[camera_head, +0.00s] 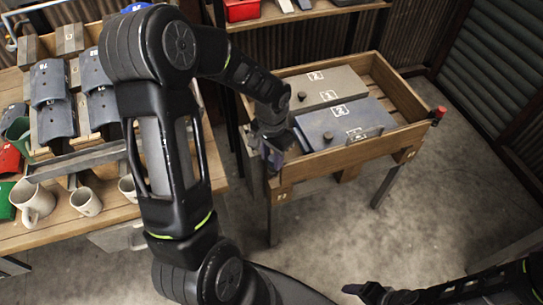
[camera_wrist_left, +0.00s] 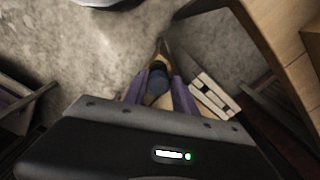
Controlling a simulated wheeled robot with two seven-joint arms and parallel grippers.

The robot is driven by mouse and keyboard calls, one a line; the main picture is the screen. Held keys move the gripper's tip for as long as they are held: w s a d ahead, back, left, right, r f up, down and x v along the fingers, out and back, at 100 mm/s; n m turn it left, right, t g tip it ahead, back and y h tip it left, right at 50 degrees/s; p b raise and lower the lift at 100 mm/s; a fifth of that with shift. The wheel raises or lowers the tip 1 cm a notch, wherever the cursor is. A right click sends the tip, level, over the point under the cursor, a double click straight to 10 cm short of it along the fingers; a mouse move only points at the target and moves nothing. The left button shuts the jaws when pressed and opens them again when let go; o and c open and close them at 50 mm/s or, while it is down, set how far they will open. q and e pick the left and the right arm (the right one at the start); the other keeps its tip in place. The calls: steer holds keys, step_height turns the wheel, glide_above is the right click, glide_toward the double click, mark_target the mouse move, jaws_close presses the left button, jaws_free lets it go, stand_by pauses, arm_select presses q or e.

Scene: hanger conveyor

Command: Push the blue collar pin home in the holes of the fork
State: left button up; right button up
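The blue collar pin (camera_wrist_left: 157,83) shows in the left wrist view as a round blue head with a dark ring beyond it. My left gripper (camera_wrist_left: 158,92) has a finger close on either side of the head and appears shut on it. In the head view my left gripper (camera_head: 272,155) is low at the left front corner of the wooden crate. It hides the pin there. I cannot make out the fork or its holes, nor how deep the pin sits. My right gripper (camera_head: 380,292) is at the bottom edge, its fingers unclear.
The wooden crate (camera_head: 345,152) on legs holds a grey box (camera_head: 330,88) and a blue box (camera_head: 345,122). A red-topped pin (camera_head: 438,113) stands at its right corner. A workbench (camera_head: 60,235) with mugs (camera_head: 33,202) is on the left. Floor is free in front.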

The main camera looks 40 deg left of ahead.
arm_select(q)
steer(key=shift+s+d+f, duration=0.2)
steer(key=shift+d+f, duration=0.1)
steer(key=shift+d, duration=0.1)
steer(key=r, duration=0.8)
steer(key=shift+w+a+r, duration=0.15)
steer(key=shift+a+r, duration=0.05)
steer(key=shift+a, duration=0.1)
stand_by(0.6)
